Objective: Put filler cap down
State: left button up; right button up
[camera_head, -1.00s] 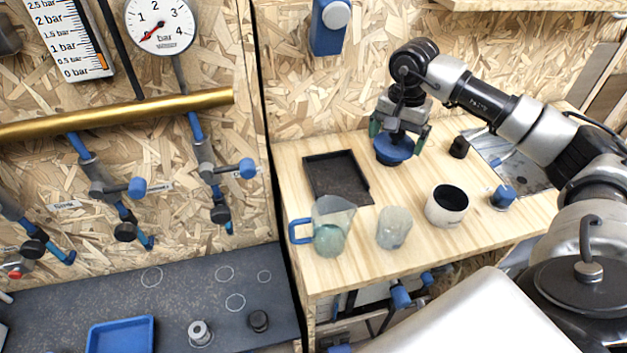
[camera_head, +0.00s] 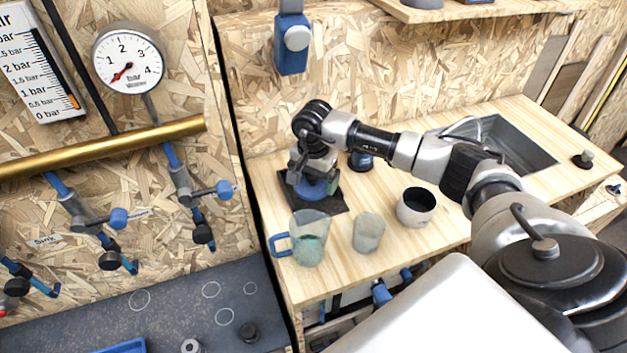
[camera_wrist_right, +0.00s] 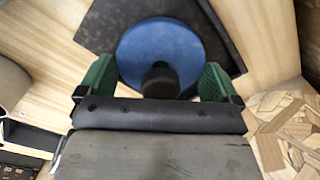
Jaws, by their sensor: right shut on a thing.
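The filler cap is a blue disc (camera_head: 308,191) with a black knob. In the right wrist view it (camera_wrist_right: 165,42) lies between the green finger pads. My right gripper (camera_head: 312,180) points down and is shut on the cap. The cap is over the flat black tray (camera_head: 338,201) on the wooden bench, whose dark surface also shows around the disc in the right wrist view (camera_wrist_right: 101,22). I cannot tell whether the cap touches the tray. My left gripper is not in view.
A jug with a blue handle (camera_head: 310,240), a clear cup (camera_head: 368,232) and a white pot (camera_head: 416,207) stand in front of the tray. A dark blue object (camera_head: 360,160) is behind it. A sink (camera_head: 510,145) is at the right. The wall rises close behind.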

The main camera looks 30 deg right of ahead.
notch_tip(320, 180, down, 2)
jog(key=shift+f, duration=0.1)
jog(key=shift+f, duration=0.15)
jog(key=o, duration=0.5)
jog(key=shift+o, duration=0.2)
jog(key=shift+r, duration=0.2)
notch_tip(320, 180, up, 12)
jog(key=b, duration=0.3)
